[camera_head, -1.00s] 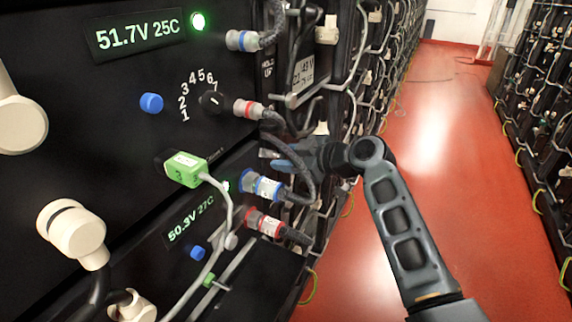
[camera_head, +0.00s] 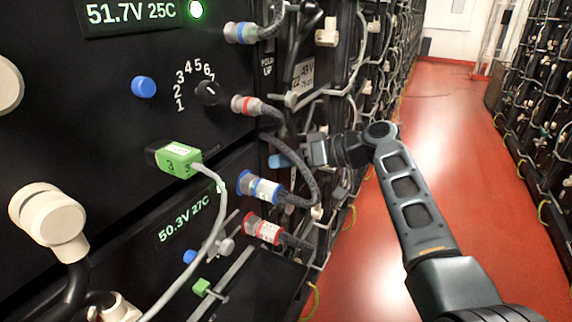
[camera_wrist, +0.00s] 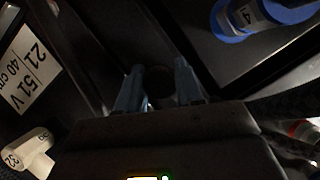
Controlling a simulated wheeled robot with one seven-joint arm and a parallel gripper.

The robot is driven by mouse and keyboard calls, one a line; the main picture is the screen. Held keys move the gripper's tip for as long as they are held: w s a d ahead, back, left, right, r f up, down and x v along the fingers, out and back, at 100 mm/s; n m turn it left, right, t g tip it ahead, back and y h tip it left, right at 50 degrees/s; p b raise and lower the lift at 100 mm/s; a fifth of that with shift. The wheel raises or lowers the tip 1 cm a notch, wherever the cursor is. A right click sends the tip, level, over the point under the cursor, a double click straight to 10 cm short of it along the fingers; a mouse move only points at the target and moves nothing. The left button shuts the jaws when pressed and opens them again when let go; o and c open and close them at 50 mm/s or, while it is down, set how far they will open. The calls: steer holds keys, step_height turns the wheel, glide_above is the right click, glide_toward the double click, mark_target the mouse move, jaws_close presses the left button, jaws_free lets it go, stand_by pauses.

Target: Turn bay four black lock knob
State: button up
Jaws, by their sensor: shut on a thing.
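My gripper (camera_head: 285,159) is at the right edge of the rack front, between a red-ringed plug (camera_head: 246,106) and a blue-ringed plug (camera_head: 260,188). In the wrist view its two blue-grey fingers (camera_wrist: 158,88) are closed on a dark round knob (camera_wrist: 159,85), seen as the black lock knob. The knob is in shadow, and its turn angle cannot be told. In the head view the knob is hidden by the fingers. The blue-ringed plug near it in the wrist view (camera_wrist: 250,14) has a label that looks like 4.
A numbered dial (camera_head: 207,92) and a blue button (camera_head: 144,87) are on the upper panel. A green tag plug (camera_head: 175,158) trails a grey cable. Grey cables hang close around my gripper. The red floor (camera_head: 450,130) to the right is open.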

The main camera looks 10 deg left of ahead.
steer(key=shift+a+r+m, duration=0.1)
steer(key=shift+m, duration=0.3)
steer(key=shift+w+r, duration=0.1)
stand_by(0.3)
steer(key=o, duration=1)
steer(key=shift+f+v, duration=0.1)
steer(key=shift+v, duration=1.85)
steer(key=shift+f+v, duration=0.15)
steer(key=shift+v, duration=1.8)
steer(key=shift+w, duration=0.1)
